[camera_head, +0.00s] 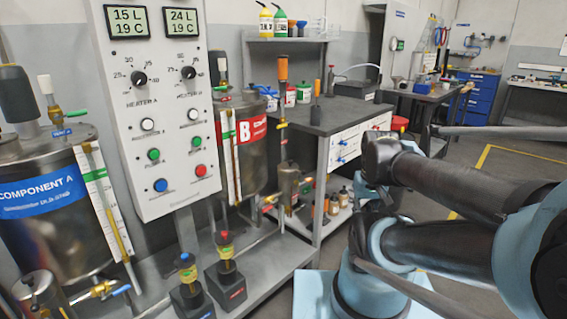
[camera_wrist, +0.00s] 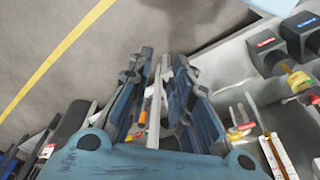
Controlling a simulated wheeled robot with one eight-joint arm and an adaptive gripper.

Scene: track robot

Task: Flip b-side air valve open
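The steel B tank (camera_head: 258,172) with a red "B" label stands behind the control panel's right side in the head view. Small fittings show above its lid (camera_head: 222,80), partly hidden by the panel; I cannot tell which one is the b-side air valve or how its handle is turned. A red and yellow valve (camera_head: 267,203) sits low beside this tank. My fingers are not clear in the head view.
The control panel (camera_head: 160,100) stands upright before the tanks. The Component A tank (camera_head: 50,235) is at left. Red-topped (camera_head: 227,285) and blue-topped (camera_head: 190,295) black units stand on the frame. A dark workbench (camera_head: 335,116) is behind. Grey floor (camera_wrist: 60,30) is clear.

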